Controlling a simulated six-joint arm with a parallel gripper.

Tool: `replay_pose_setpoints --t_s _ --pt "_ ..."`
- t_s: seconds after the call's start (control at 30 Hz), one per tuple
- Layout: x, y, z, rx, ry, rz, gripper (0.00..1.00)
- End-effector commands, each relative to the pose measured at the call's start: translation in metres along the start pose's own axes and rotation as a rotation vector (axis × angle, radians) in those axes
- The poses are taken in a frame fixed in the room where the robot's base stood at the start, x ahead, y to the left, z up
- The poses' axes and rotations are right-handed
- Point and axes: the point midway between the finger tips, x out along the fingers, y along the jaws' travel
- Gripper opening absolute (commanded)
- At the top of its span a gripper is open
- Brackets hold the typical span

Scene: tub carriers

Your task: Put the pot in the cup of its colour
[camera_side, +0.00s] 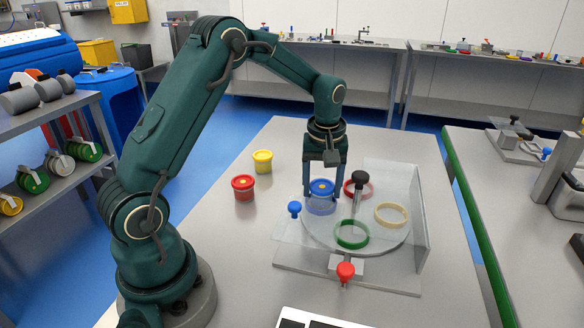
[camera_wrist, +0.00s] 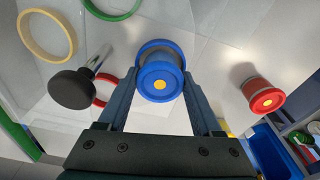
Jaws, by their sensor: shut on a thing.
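The blue pot (camera_side: 321,188), with a yellow dot on its lid, is upright between the fingers of my gripper (camera_side: 322,192), which is shut on it. It also shows in the wrist view (camera_wrist: 160,84). The pot is over the left part of a round grey plate (camera_side: 377,239). The plate carries a red ring-shaped cup (camera_side: 367,190), a cream one (camera_side: 391,214) and a green one (camera_side: 352,243). Blue also shows directly below the lid; I cannot tell whether this is the pot's body or a blue cup, or whether the pot touches the plate.
A black knob on a post (camera_side: 359,182) rises close to the right of my gripper. Clear panels (camera_side: 410,210) guard the plate. A blue knob (camera_side: 295,209) and a red knob (camera_side: 345,271) stand at its edge. A red pot (camera_side: 243,190) and a yellow pot (camera_side: 263,163) stand left.

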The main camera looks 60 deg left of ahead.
Motion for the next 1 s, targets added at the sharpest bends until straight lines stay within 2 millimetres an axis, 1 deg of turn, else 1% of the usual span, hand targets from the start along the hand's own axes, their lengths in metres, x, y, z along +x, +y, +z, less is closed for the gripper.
replay_pose_setpoints --t_s 0.03,0.27,0.4,0.43,0.47,0.5,0.83,0.93,1.0 --pt "0.003 0.0 0.001 0.0 -0.001 -0.001 0.09" --pt "0.003 0.0 0.0 -0.001 0.001 0.0 0.09" --pt "0.006 0.0 0.0 -0.001 0.001 0.0 0.09" --pt "0.005 0.0 0.0 -0.001 0.001 0.001 0.78" --pt "0.005 0.0 0.0 -0.001 0.001 0.001 0.89" --pt "0.005 0.0 0.0 -0.001 0.001 0.001 0.96" --pt "0.003 0.0 0.0 -0.001 0.001 0.001 0.96" --pt "-0.005 0.0 -0.001 -0.001 0.003 0.003 0.96" --pt "-0.015 0.001 -0.001 0.0 0.005 0.004 0.96"
